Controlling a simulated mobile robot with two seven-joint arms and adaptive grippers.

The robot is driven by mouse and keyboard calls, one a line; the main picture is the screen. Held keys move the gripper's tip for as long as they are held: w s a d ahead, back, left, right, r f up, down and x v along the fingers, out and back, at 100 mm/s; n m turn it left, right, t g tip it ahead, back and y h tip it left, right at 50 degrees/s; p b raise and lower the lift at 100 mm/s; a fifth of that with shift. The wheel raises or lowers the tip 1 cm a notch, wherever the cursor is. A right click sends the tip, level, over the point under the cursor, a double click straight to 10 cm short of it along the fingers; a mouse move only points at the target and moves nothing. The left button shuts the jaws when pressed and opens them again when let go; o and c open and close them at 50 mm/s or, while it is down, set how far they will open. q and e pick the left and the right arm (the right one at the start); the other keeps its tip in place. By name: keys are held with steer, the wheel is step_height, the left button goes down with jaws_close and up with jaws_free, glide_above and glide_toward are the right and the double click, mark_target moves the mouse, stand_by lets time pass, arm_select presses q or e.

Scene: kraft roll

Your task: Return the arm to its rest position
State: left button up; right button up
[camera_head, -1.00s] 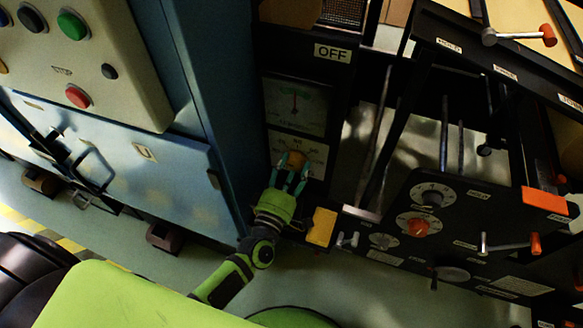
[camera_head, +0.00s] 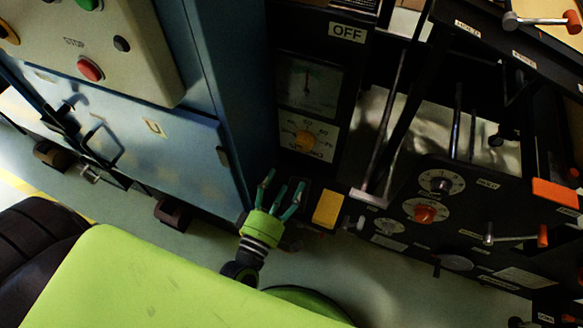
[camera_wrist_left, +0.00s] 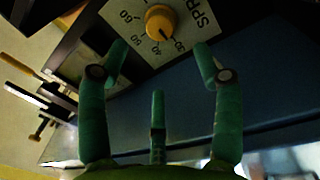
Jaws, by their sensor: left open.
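My left gripper (camera_head: 278,196) is open and empty in the head view, with its green fingers spread below the orange knob (camera_head: 304,141). A clear gap lies between the fingers and the knob. The knob sits on a white dial plate below a gauge (camera_head: 309,84). In the left wrist view the same knob (camera_wrist_left: 160,21) shows beyond the spread fingers of my left gripper (camera_wrist_left: 158,70), on the plate with numbers around it. My right gripper is not in view.
A yellow block (camera_head: 328,208) sits on the black machine just right of my left gripper. A blue cabinet (camera_head: 150,150) stands to the left. Bare floor shows below the machine.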

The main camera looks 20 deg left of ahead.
arm_select(q)
steer(key=shift+s, duration=0.65)
